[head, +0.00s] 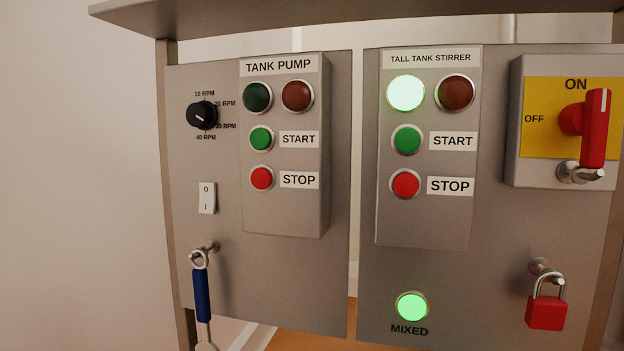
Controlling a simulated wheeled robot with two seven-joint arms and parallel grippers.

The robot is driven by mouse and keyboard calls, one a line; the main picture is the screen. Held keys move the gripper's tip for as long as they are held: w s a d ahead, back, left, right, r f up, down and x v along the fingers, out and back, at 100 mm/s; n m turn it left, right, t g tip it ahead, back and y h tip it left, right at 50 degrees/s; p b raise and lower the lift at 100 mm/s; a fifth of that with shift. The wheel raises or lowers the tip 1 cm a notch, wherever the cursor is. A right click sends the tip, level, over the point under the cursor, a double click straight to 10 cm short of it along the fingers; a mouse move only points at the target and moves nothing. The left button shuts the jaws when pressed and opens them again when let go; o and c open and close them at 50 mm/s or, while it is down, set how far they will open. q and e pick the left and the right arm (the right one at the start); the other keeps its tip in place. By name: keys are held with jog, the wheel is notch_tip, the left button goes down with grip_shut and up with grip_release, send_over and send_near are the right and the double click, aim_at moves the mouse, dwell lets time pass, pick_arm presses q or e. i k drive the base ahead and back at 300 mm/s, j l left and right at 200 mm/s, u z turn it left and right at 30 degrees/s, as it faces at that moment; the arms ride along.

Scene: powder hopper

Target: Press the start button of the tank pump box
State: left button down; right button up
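The tank pump box (285,215) is a grey box on the left panel in the head view, labelled TANK PUMP at its top. Its green start button (261,139) sits beside a START label. Its red stop button (262,178) is just below, beside a STOP label. Above them are a dark green lamp (257,98) and a dark red lamp (297,96), both looking unlit. Neither of my grippers shows in the view, and nothing covers the buttons.
The tall tank stirrer box (425,220) on the right panel has its own buttons and a lit green lamp (405,92). A MIXED lamp (412,307) glows green. A red rotary handle (597,128), red padlock (546,312), black knob (202,115), white switch (207,198) and hanging blue-handled tool (202,295) stick out.

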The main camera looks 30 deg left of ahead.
aim_at(260, 138)
jog(key=j+u, duration=0.1)
jog(key=u, duration=0.25)
jog(key=j+u, duration=0.1)
jog(key=u, duration=0.25)
jog(key=j+u, duration=0.1)
jog(key=u, duration=0.25)
